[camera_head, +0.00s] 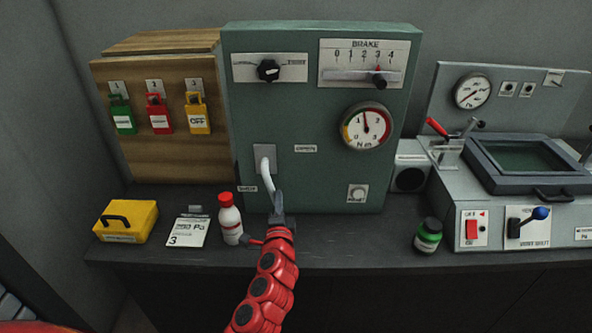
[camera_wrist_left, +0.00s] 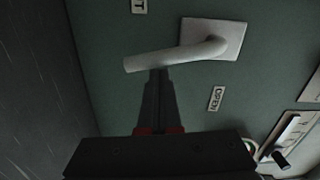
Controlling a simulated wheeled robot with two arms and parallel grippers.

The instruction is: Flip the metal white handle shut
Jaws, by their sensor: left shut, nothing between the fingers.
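The white metal handle (camera_head: 266,172) sits on a light plate on the front of the green panel box (camera_head: 310,110) and points downward in the head view. In the left wrist view the handle (camera_wrist_left: 170,58) runs from its square plate toward the left. A label reading OPEN (camera_wrist_left: 216,98) is on the panel near it. My left gripper (camera_head: 278,205) is shut and empty, just below the handle's free end. In the left wrist view its fingertips (camera_wrist_left: 158,78) are right at the handle's edge; I cannot tell whether they touch. My right gripper is not in view.
A white bottle with a red cap (camera_head: 230,220) stands just left of my left gripper. A yellow box (camera_head: 126,222) and a paper card (camera_head: 187,232) lie farther left. A dark green jar (camera_head: 428,237) stands at right. The counter (camera_head: 350,233) between is clear.

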